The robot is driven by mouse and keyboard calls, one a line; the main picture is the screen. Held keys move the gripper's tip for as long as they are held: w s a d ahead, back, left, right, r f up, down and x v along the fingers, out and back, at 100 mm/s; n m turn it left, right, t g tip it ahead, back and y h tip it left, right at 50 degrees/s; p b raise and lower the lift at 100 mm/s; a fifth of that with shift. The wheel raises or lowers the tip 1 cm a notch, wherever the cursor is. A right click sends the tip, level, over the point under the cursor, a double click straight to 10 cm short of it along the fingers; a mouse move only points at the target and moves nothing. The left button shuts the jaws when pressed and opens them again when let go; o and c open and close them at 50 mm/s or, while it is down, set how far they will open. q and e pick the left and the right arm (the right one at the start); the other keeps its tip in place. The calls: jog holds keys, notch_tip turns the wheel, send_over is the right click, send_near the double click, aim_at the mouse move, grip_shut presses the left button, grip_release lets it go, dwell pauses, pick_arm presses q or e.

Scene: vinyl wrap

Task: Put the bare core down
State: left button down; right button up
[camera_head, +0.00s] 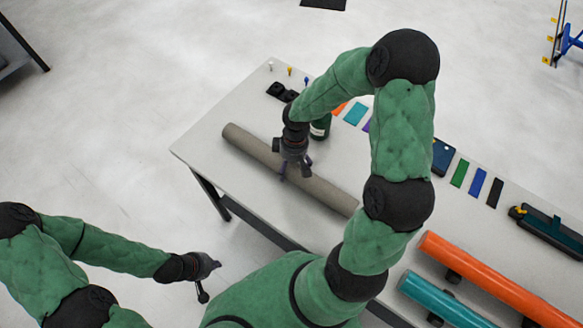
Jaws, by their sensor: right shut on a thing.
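The bare core (246,141) is a long grey-brown tube. It lies slantwise along the left part of the white table, at or very near the tabletop; I cannot tell if it touches. My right gripper (294,172) is over the middle of the core, pointing down, with its fingers shut around it. My arm hides the far side of the core there. My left gripper (207,280) hangs off the table at the lower left, away from the core.
On the white table (205,148), an orange roll (490,278) and a teal roll (440,300) rest on dark supports at the right. Several colour swatches (478,183) line the back edge. A dark green tool (548,230) lies at the far right. Small dark items (282,91) stand at the back left.

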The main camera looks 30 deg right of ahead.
jog(key=shift+f, duration=0.15)
jog(key=o, duration=1.2)
jog(key=r+p, duration=0.1)
jog(key=r, duration=0.3)
jog(key=r+p, duration=0.2)
jog(key=r, duration=0.2)
jog(key=d+r+p, duration=0.1)
jog(key=r, duration=0.3)
jog(key=shift+w+d, duration=0.1)
jog(key=shift+w, duration=0.2)
